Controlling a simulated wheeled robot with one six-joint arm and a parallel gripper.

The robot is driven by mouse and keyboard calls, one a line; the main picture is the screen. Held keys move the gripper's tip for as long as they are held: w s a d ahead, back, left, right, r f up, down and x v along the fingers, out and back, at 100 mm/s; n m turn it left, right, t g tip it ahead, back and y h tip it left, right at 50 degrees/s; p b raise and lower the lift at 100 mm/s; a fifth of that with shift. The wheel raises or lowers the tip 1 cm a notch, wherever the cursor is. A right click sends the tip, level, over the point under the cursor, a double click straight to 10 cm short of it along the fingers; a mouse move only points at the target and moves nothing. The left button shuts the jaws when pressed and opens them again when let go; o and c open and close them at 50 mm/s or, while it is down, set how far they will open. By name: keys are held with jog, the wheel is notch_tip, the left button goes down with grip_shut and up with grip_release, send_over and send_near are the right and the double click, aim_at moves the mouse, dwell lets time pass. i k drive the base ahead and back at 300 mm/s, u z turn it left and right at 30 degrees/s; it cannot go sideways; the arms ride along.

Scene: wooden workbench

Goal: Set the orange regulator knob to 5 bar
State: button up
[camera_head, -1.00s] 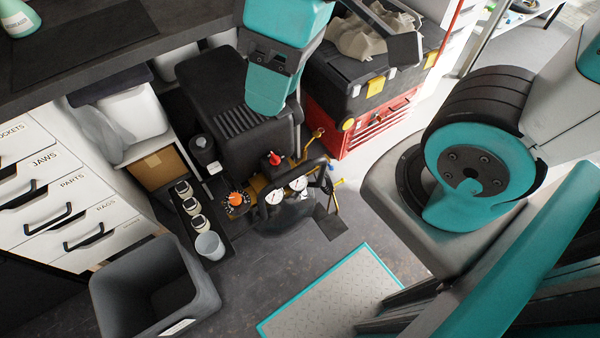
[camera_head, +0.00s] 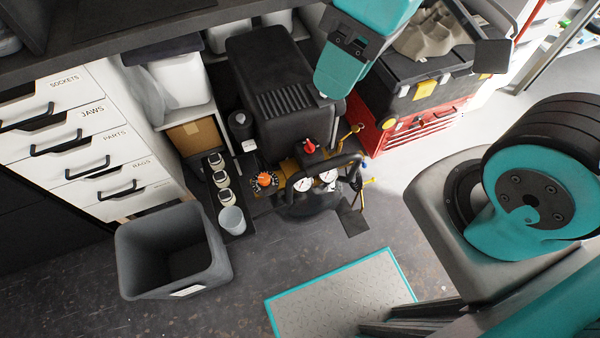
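The orange regulator knob (camera_head: 264,179) sits on a dark round dial with small pale marks, at the left front of a compressor (camera_head: 272,75). The marks and the knob's setting are too small to read. Two white-faced gauges (camera_head: 303,184) stand just right of it, their needles too small to read. A red knob (camera_head: 309,147) sits above the gauges. A teal link of my arm hangs over the compressor's right side, above and right of the orange knob. I cannot make out my gripper's fingers, and nothing is seen touching the knob.
A grey bin (camera_head: 172,262), a light cup (camera_head: 231,220) and several small jars stand left of the knob. A black bottle (camera_head: 240,127) is behind it. White drawers (camera_head: 105,150) are at left, a red toolbox (camera_head: 432,130) at right. Floor in front is open, with a teal-edged plate (camera_head: 340,295).

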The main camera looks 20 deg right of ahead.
aim_at(264, 178)
jog(key=z, duration=0.05)
jog(key=k, duration=1.05)
jog(key=u, duration=0.8)
jog(key=i, duration=1.05)
jog(key=z, duration=0.2)
